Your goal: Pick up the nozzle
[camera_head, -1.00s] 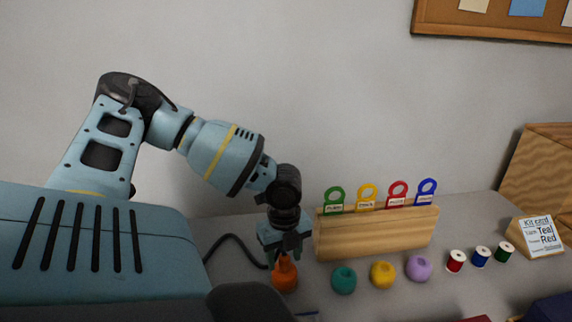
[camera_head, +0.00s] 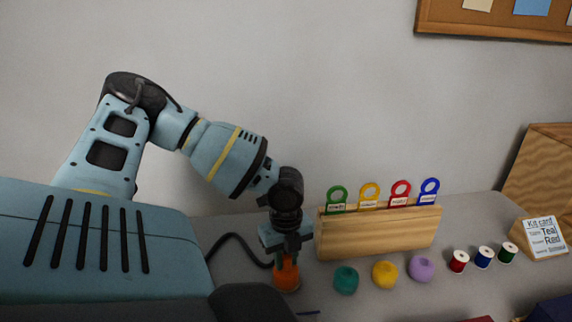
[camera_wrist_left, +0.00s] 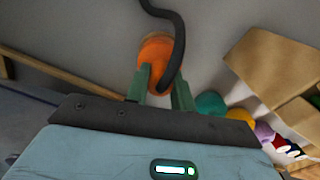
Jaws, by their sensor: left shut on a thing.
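The orange nozzle (camera_head: 286,278) stands on the table left of the wooden block, with a black cable (camera_head: 235,239) curving to its left. My left gripper (camera_head: 287,264) points down from above and is shut on the nozzle's upper part. In the left wrist view the nozzle (camera_wrist_left: 155,49) shows between and beyond the green fingers (camera_wrist_left: 160,82), and the dark cable crosses in front of it. The fingers hide part of the nozzle, and I cannot tell whether its base touches the table. My right gripper is not in view.
A wooden block (camera_head: 375,236) with several coloured ring-topped tags stands close to the right. Teal (camera_head: 345,280), yellow (camera_head: 384,274) and purple (camera_head: 421,269) balls lie in front of it. Thread spools (camera_head: 484,257) and a kit card (camera_head: 543,237) are farther right.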

